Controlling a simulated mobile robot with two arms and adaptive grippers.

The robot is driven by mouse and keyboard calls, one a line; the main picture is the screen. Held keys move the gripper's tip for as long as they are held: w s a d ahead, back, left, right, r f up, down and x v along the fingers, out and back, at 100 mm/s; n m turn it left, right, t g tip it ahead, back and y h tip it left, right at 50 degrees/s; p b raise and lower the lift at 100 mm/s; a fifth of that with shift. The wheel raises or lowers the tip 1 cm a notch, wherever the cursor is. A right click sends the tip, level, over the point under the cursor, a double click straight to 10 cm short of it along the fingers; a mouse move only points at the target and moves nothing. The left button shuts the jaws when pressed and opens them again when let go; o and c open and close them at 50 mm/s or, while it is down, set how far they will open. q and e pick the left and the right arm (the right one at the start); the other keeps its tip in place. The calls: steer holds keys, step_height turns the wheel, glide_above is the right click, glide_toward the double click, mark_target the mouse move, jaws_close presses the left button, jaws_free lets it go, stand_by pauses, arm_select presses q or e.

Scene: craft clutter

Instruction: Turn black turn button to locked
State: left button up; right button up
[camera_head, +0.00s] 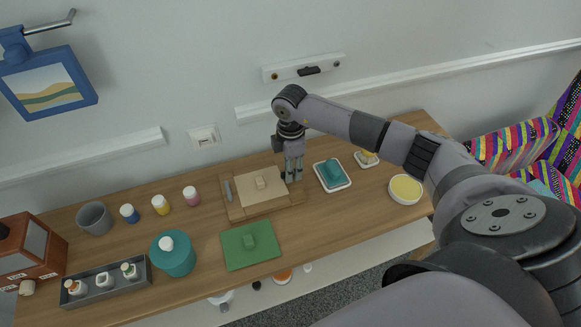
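A wooden board (236,211) lies on the table with a paler wooden panel (256,200) and a small block-like knob (260,183) on it. My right gripper (293,178) points down at the board's back right edge, right of the knob. Its fingers look close together, but the gap and anything between them are too small to tell. A small dark spot shows beside the fingers; I cannot tell if it is a turn button. A black elongated piece (309,70) sits crosswise on a white wall strip (286,70), apart from the gripper. My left gripper is not in view.
A green board (237,257) lies in front.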

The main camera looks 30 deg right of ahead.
step_height(320, 180, up, 12)
stand_by(0.4)
steer(key=shift+f, duration=0.15)
stand_by(0.3)
